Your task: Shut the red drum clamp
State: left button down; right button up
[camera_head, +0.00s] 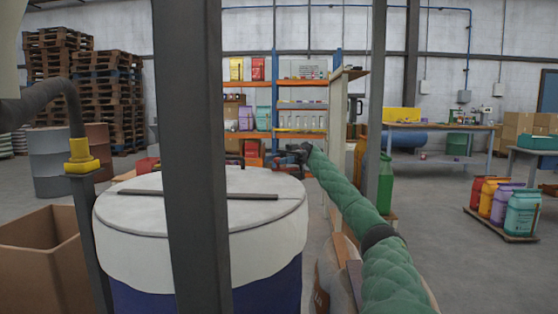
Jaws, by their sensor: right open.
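A large blue drum (268,290) with a white cover and a pale round lid (240,186) stands in front of me. A dark flat bar lies across the lid, partly hidden by a grey upright post. Small red parts show behind the far rim of the lid, at its left (147,164) and near my right gripper; I cannot tell which is the red clamp or how it stands. My right gripper (288,158) is open, small and dark at the drum's far right edge. I cannot tell whether it touches anything. My left gripper is not in view.
The grey post (190,150) stands close in front of the drum; a thinner post (376,100) is further right. A yellow fitting (80,155) on a stand is at left, above an open cardboard box (42,255). Shelves stand behind. The floor at right is clear before several colored sacks (522,212).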

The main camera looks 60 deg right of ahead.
jog(key=shift+r, duration=0.1)
jog(key=shift+r+p, duration=0.65)
jog(key=shift+r, duration=1.35)
jog(key=shift+s, duration=0.2)
jog(key=shift+s+r, duration=0.15)
jog(key=shift+s, duration=0.25)
jog(key=s+r+b, duration=0.2)
jog(key=s+r, duration=0.4)
jog(key=s, duration=0.4)
jog(key=shift+s+r+b, duration=0.2)
jog(key=shift+b, duration=0.1)
jog(key=shift+d, duration=0.1)
